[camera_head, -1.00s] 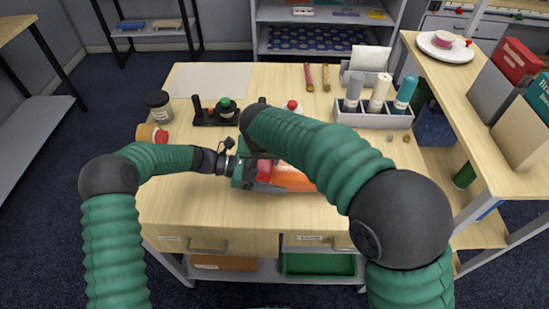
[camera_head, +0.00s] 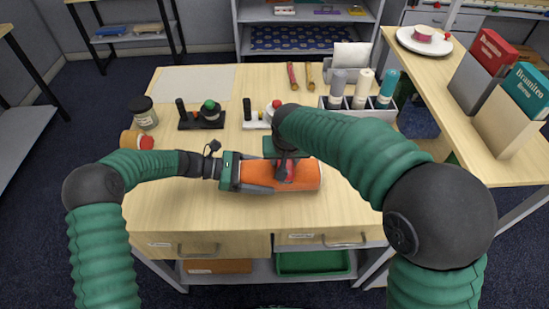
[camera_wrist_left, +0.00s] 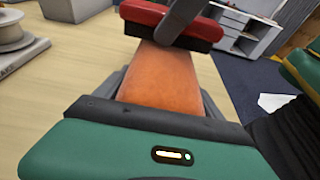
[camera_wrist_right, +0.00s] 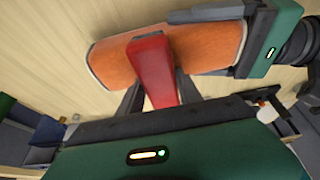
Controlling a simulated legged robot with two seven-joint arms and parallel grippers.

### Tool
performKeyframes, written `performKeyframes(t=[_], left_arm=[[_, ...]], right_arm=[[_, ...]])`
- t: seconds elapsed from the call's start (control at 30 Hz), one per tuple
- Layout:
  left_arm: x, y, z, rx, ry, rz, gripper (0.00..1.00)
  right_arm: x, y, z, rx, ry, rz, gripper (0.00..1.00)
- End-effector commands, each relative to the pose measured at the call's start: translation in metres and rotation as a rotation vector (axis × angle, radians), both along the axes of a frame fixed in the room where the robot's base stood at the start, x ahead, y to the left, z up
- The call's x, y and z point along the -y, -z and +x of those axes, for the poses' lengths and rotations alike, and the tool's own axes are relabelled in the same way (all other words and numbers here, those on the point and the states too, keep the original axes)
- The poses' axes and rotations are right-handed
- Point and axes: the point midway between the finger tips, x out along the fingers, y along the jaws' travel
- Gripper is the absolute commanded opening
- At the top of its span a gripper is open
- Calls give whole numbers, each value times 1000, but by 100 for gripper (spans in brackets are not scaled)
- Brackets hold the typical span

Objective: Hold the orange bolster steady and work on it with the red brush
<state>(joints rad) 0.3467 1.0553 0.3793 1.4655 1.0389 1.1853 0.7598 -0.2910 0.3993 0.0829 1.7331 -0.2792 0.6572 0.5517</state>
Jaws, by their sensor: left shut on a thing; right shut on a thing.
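The orange bolster (camera_head: 308,176) lies lengthwise across the table near its front. My left gripper (camera_head: 258,174) is shut on its left end; the two fingers run along its sides, as the left wrist view (camera_wrist_left: 160,80) also shows. My right gripper (camera_head: 284,160) is above the bolster's middle, shut on the red brush (camera_wrist_right: 152,70). In the left wrist view the brush (camera_wrist_left: 150,14) has dark bristles facing down, at the bolster's top. Whether the bristles touch the cloth I cannot tell exactly. My right arm hides part of the table behind the bolster.
Behind stand a dark stand with a green knob (camera_head: 210,112), a jar (camera_head: 144,112), a white stand with a red-topped piece (camera_head: 256,116), and a rack of bottles (camera_head: 362,95). An orange-capped jar (camera_head: 137,139) lies at left. The front table strip is clear.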

Motion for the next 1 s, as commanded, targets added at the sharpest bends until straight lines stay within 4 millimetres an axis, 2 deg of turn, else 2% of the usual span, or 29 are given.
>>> performKeyframes(t=[0.23, 0.33, 0.4, 1.0], left_arm=[[0, -1, 0, 1, 0, -2, 56], [0, -1, 0, 1, 0, -2, 56], [0, -1, 0, 1, 0, -2, 56], [0, -1, 0, 0, 0, -1, 56]], right_arm=[[24, 1, 0, -3, 4, -2, 4], [27, -3, 0, -2, 3, -1, 4], [27, -19, 0, 3, 1, 2, 4], [26, -72, 0, 2, 2, 1, 4]])
